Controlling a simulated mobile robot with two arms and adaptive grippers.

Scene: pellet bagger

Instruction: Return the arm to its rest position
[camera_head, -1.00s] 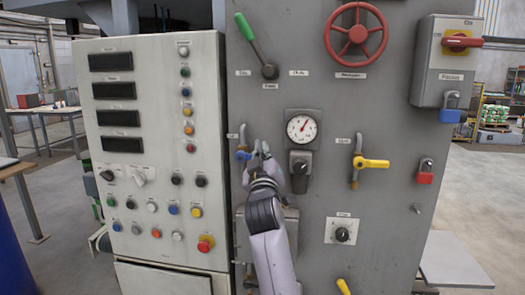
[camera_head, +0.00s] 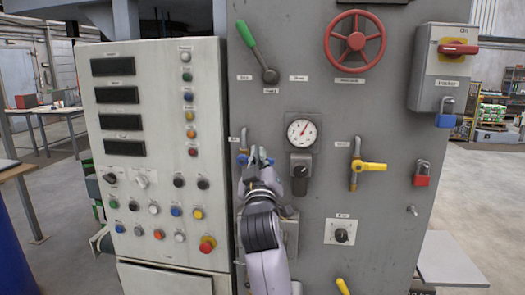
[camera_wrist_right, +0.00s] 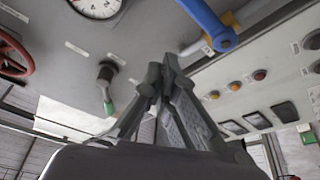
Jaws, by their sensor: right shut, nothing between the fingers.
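My right gripper (camera_head: 258,156) is in front of the grey machine panel (camera_head: 300,27), near its left edge. Its fingers are shut and hold nothing; they also show in the right wrist view (camera_wrist_right: 160,78). A blue-handled valve (camera_head: 242,158) is just left of the fingertips and partly hidden by them. In the right wrist view the blue handle (camera_wrist_right: 207,22) stands apart from the fingers, above and to the right. My left gripper is not in view.
Right of my gripper are a round gauge (camera_head: 302,130) with a black knob below it, and a yellow valve handle (camera_head: 371,167). A green-handled lever (camera_head: 247,36) and red handwheel (camera_head: 355,41) are above. A button cabinet (camera_head: 137,213) stands to the left.

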